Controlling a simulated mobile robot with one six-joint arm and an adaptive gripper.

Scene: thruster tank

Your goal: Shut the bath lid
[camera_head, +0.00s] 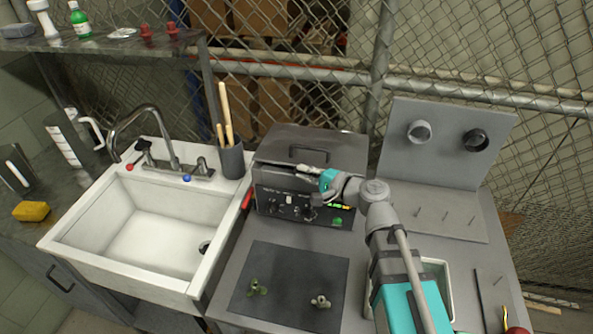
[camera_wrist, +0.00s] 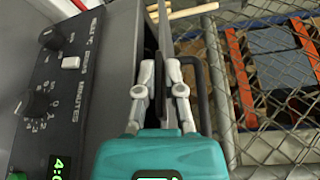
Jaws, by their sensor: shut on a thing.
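The bath is a dark grey box (camera_head: 270,184) with knobs, buttons and a green display on its front, standing at the back of the worktop. Its flat grey lid (camera_head: 345,150) carries a dark handle (camera_head: 308,153) and lies over the top of the box. My gripper (camera_head: 309,170) is at the lid's front edge, in front of the handle. In the wrist view my gripper (camera_wrist: 163,75) has its fingers on either side of the thin lid edge (camera_wrist: 165,28), shut on it, with the handle (camera_wrist: 202,95) beside the right finger. Whether the lid sits fully flush is unclear.
A white sink (camera_head: 140,230) is at the left, with a grey cup (camera_head: 232,160) of wooden handles beside it. A dark mat (camera_head: 290,280) with two small parts lies in front of the bath. A grey pegged board (camera_head: 445,145) stands right. Chain-link fence is behind.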

